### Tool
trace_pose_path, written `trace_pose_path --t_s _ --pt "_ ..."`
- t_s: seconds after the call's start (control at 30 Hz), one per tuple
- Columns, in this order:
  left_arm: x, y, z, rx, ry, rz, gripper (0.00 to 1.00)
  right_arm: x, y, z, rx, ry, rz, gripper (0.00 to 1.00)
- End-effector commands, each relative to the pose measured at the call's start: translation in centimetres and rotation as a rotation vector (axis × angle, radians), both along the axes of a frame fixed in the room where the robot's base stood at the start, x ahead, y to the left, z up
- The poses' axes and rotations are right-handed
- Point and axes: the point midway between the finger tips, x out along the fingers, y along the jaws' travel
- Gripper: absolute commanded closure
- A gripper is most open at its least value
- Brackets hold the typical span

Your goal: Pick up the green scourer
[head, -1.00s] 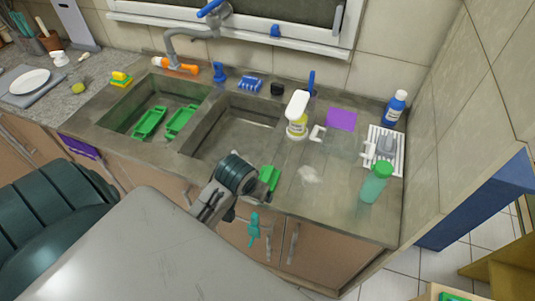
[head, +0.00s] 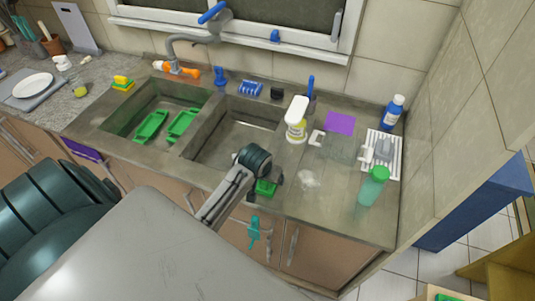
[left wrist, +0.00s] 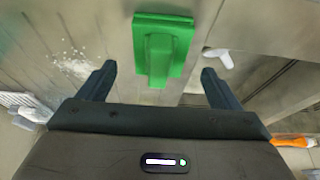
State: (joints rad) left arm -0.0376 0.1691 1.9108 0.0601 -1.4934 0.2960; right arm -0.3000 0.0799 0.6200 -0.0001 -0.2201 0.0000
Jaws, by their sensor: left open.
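The green scourer (head: 265,187) lies on the counter's front strip, just right of the sink; it looks like a flat green pad with a raised green grip. It also shows in the left wrist view (left wrist: 160,50), top centre. My left gripper (left wrist: 158,70) is open, one finger on each side of the scourer, with clear gaps to both. In the head view my left gripper (head: 264,182) is over the scourer, and its wrist partly hides it. No hold on the scourer shows. My right gripper is not in view.
A spray bottle (head: 297,125) stands behind the scourer. A green bottle (head: 373,187) and a white rack (head: 384,152) are at the right. White powder (head: 308,179) lies nearby. Two green items (head: 151,126) (head: 183,123) lie in the left basin. A teal brush (head: 253,232) hangs on the cabinet front.

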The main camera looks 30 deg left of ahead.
Motion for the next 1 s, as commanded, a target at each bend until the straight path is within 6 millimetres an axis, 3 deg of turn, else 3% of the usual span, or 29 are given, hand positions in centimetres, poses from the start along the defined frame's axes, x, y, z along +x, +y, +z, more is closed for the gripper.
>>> trace_pose_path --t_s 0.1,0.3,0.53,0.57,0.8,1.0 --pt "0.8 0.0 -1.0 -0.001 0.003 0.0 0.15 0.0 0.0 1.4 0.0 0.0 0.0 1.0" --pt "1.4 0.2 -2.8 0.0 0.0 -0.001 0.15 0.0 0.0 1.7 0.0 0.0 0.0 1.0" --pt "1.5 0.2 -3.1 0.001 -0.001 -0.001 0.15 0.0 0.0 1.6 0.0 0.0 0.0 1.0" --pt "1.5 0.2 -3.0 0.001 -0.001 -0.001 0.17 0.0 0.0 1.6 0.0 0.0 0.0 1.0" --pt "1.5 0.2 -3.0 0.001 -0.001 -0.001 0.63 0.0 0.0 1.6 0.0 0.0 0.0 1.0" --pt "1.5 0.2 -3.0 0.001 -0.001 -0.001 0.63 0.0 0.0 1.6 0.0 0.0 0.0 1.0"
